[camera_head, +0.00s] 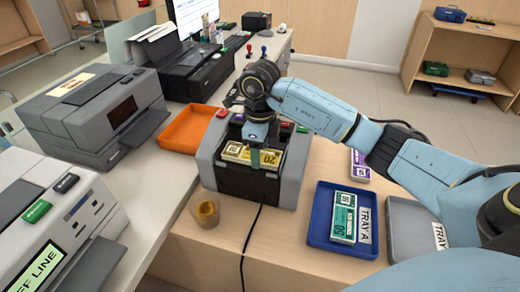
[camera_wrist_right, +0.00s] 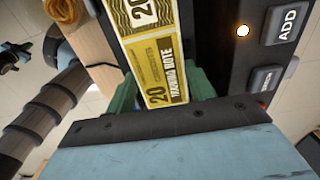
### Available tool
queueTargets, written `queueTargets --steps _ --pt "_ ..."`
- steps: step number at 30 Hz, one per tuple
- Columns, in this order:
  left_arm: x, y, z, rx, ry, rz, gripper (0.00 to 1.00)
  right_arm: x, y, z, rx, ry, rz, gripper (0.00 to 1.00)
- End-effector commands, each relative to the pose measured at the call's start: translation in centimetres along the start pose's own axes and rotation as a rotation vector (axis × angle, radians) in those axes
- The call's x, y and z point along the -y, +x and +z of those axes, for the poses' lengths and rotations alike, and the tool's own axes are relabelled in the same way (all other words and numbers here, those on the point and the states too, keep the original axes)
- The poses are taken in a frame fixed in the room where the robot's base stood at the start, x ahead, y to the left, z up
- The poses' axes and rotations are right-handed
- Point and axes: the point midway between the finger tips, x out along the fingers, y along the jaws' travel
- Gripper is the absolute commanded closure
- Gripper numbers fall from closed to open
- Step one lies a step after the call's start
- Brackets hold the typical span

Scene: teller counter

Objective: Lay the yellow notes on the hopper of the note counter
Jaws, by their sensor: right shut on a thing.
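The yellow notes (camera_head: 238,152), marked 20, lie about flat over the hopper at the top of the grey and black note counter (camera_head: 247,183). My right gripper (camera_head: 262,157) reaches down from above and is shut on the notes. In the right wrist view the yellow notes (camera_wrist_right: 158,65) extend away from between the green fingers of the right gripper (camera_wrist_right: 162,98). The note counter's dark face with an ADD button (camera_wrist_right: 287,25) is beside them. I cannot tell whether the notes touch the hopper. My left gripper is not in view.
An orange tray (camera_head: 187,128) is left of the counter, and a rubber-band cup (camera_head: 207,211) is in front. Blue tray A (camera_head: 318,228) holds green notes (camera_head: 343,216); a grey tray (camera_head: 403,228) is beside it. Purple notes (camera_head: 360,165) lie behind. A black cable (camera_head: 246,240) crosses the front.

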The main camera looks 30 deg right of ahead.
Motion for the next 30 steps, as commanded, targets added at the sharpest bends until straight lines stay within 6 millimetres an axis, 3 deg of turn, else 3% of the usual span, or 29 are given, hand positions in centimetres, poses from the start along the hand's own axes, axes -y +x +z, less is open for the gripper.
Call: queueTargets --steps 2,3,7,19,30 --pt "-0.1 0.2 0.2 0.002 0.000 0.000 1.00 0.0 0.3 0.0 0.000 0.000 0.000 0.72" --pt "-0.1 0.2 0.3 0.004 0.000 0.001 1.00 0.0 0.3 0.0 0.000 0.000 0.000 0.42" --pt "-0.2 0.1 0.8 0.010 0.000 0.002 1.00 0.0 0.2 0.0 -0.001 0.000 0.000 0.25" --pt "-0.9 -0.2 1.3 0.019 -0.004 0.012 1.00 0.0 -0.6 0.0 0.001 0.000 -0.001 0.25" --pt "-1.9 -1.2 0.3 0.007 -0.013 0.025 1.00 0.1 -8.1 0.0 0.002 0.000 -0.003 0.25"
